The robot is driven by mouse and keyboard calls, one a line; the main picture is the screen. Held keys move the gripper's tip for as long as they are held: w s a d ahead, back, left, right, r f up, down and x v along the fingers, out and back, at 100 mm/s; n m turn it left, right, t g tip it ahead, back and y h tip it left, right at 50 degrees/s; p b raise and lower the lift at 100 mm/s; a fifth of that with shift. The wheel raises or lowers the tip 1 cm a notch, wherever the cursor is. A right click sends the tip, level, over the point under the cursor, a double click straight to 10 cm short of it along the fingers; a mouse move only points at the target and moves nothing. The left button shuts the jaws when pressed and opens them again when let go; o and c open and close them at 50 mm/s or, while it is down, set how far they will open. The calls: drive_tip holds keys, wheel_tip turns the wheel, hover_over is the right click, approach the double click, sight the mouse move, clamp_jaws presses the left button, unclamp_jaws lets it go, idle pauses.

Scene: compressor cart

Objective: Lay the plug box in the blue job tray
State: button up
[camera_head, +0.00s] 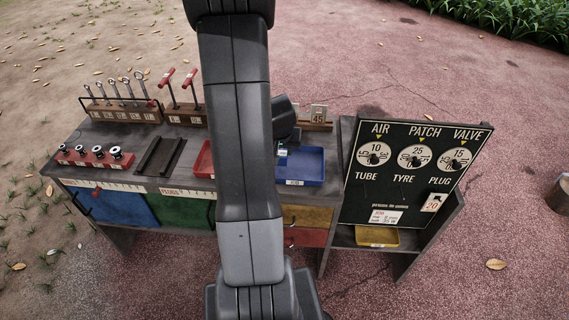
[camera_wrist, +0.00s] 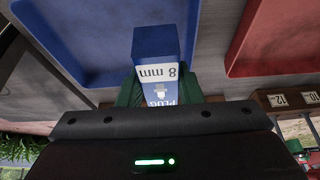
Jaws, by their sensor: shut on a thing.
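The plug box is a blue box (camera_wrist: 157,45) with a white band reading "8 mm" and the word PLUG, seen upside down in the wrist view. My gripper (camera_wrist: 160,88) is shut on it, with a green finger on each side. The box's far end overlaps the blue job tray (camera_wrist: 75,35) in the picture; I cannot tell whether it touches the tray. In the head view the blue job tray (camera_head: 309,167) sits on the cart top, right of my arm. My gripper (camera_head: 285,122) is over its left back part, and the box is mostly hidden there.
A red tray (camera_head: 203,160) lies left of the blue tray, partly behind my arm; it also shows in the wrist view (camera_wrist: 270,40). A black dial board (camera_head: 415,172) stands right of the blue tray. A tool rack (camera_head: 125,112) stands at the back left.

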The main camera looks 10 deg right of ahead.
drive_tip(key=shift+f+b, duration=1.15)
drive_tip(key=shift+f, duration=1)
drive_tip(key=shift+f, duration=0.1)
drive_tip(key=o, duration=0.5)
drive_tip(key=shift+f, duration=0.1)
drive_tip(key=shift+o, duration=1)
drive_tip(key=shift+r, duration=0.45)
drive_tip(key=p+v, duration=0.3)
drive_tip(key=v, duration=0.8)
drive_tip(key=shift+s+r, duration=0.25)
drive_tip(key=shift+s, duration=0.05)
